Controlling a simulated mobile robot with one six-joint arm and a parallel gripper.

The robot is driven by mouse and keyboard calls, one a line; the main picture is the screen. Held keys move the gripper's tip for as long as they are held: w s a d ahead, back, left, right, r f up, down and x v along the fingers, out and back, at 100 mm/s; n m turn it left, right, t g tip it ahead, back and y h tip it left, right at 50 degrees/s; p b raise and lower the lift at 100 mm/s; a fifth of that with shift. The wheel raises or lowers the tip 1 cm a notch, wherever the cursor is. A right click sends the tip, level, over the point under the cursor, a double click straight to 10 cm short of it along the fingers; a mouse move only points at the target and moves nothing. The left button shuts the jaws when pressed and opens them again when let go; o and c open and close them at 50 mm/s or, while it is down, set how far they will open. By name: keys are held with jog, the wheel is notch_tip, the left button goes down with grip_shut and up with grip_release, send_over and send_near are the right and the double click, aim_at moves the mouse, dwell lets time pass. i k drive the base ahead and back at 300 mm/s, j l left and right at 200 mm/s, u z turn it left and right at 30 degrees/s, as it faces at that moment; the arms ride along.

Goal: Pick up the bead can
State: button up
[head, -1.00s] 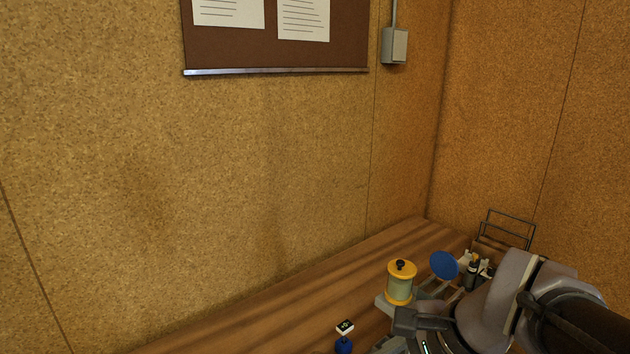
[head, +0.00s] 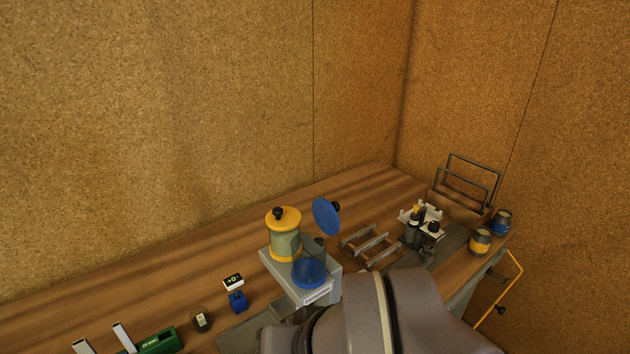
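No can has a readable label, so I cannot tell for certain which is the bead can. A yellow-lidded canister (head: 284,240) with a grey-green body and black knob stands upright on a grey stand. Beside it is a clear container with a blue base (head: 309,272) and a tilted blue lid or disc (head: 326,216). Two small cans stand at the bench's right end, one with a yellow band (head: 481,241) and one blue (head: 501,222). My arm fills the lower middle in front of the stand. My gripper (head: 277,338) is mostly hidden at its lower left; its fingers cannot be made out.
The grey stand (head: 322,293) is on the wooden bench (head: 220,250). A metal rack (head: 371,247), a white holder with bottles (head: 432,214) and a wire-framed box (head: 468,207) are to the right. A small display block (head: 233,283) and green tool (head: 158,342) are left.

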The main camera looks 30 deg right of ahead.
aim_at(501, 222)
jog(key=l+u, duration=0.25)
jog(key=l, duration=0.2)
jog(key=l+u, duration=0.25)
jog(key=l, duration=0.2)
jog(key=k+l+u, duration=0.1)
jog(key=l+u, duration=0.2)
jog(key=k+l+u, duration=0.25)
jog(key=l, duration=0.3)
jog(key=l+u, duration=0.25)
jog(key=l, duration=0.15)
jog(key=z, duration=2.8)
jog(key=u, duration=2.95)
jog(key=z, duration=2.95)
